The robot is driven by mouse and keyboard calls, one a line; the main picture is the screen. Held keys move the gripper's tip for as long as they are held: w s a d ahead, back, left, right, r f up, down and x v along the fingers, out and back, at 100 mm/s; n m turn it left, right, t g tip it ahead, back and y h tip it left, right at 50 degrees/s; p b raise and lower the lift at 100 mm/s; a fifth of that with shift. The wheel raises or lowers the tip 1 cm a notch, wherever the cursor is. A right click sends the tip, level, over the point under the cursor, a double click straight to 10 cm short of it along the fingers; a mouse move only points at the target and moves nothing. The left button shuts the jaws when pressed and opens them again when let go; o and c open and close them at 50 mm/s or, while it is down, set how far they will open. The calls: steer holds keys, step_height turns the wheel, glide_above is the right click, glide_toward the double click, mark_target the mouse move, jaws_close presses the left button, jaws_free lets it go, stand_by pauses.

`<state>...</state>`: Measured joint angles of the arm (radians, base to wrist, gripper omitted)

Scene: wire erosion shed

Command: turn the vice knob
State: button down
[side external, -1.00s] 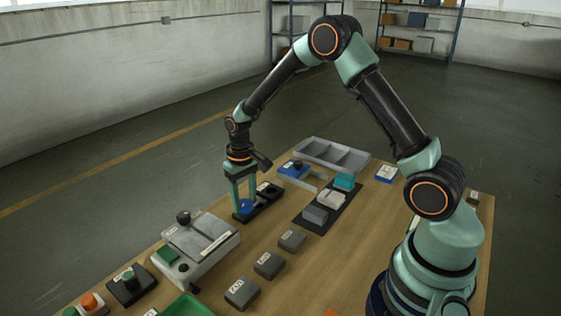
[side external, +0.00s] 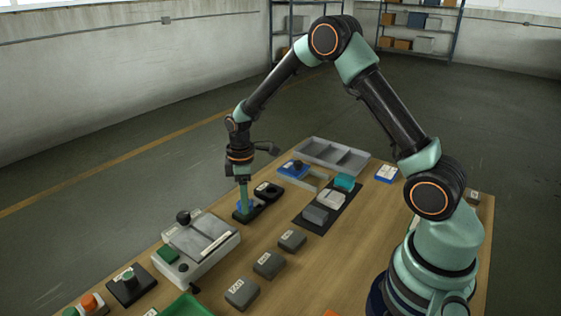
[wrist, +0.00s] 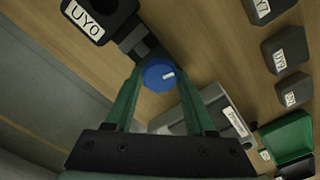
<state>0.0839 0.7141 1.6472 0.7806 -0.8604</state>
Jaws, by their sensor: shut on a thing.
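The knob shows only partly in the side view (side external: 240,208), behind a finger. My gripper (side external: 245,206) points straight down and is shut on the knob. In the side view its fingers line up and look like one. The dark vice body (side external: 266,191) lies just beyond the knob. In the wrist view it is a black block (wrist: 121,15) with a white "UY0" label, joined by dark parts toward the knob.
A grey machine (side external: 220,238) with a black knob and green block stands close to the left. Several grey labelled blocks (side external: 268,264) lie in front. A dark mat (side external: 311,224) with blocks, a grey divided tray (side external: 333,152) and a green tray (side external: 187,308) surround the work.

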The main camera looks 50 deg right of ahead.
steer(key=shift+n, duration=1.7)
steer(key=shift+c, duration=1.3)
jaws_free()
step_height(320, 180, up, 12)
steer(key=shift+r, duration=0.1)
